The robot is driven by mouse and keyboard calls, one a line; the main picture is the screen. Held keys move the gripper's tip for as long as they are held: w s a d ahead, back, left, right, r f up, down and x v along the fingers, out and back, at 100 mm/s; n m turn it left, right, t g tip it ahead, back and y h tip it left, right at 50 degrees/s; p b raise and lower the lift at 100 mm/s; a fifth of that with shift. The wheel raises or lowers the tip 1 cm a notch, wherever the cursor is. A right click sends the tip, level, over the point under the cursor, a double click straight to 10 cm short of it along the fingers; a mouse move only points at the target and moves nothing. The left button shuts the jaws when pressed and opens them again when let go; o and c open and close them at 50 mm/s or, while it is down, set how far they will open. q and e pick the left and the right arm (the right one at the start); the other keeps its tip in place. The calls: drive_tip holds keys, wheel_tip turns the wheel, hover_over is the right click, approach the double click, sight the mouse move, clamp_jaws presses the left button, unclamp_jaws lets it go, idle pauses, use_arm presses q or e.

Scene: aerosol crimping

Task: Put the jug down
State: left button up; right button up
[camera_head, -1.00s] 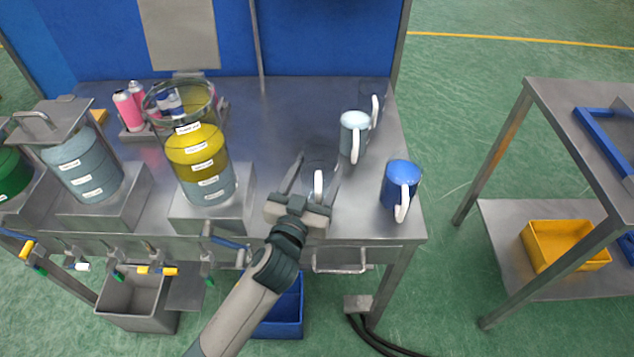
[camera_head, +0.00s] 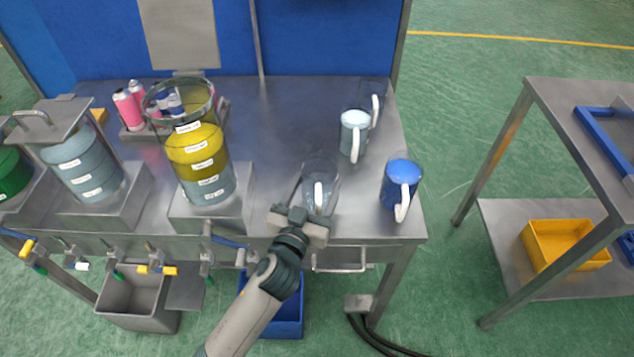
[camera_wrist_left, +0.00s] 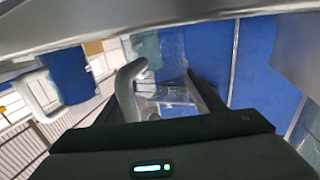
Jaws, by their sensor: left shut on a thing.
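A clear, see-through jug (camera_head: 321,170) with a white handle is at the front of the steel table, left of the blue jug. My left gripper (camera_head: 309,203) is shut on this jug, at the front edge of the table. In the left wrist view the clear jug (camera_wrist_left: 160,55) and its pale handle (camera_wrist_left: 126,88) show just beyond the gripper body. The jug's base is hard to see, so I cannot tell whether it touches the table. My right gripper is not in view.
A blue jug (camera_head: 401,178) stands close on the right. A pale-blue jug (camera_head: 354,130) and another clear jug (camera_head: 371,92) stand behind. A tall vessel with yellow liquid (camera_head: 196,150) stands left. The table middle (camera_head: 280,115) is clear.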

use_arm(q)
drive_tip(key=o, duration=1.1)
drive_tip(key=shift+f, duration=0.1)
drive_tip(key=o, duration=0.4)
drive_tip(key=shift+o, duration=0.2)
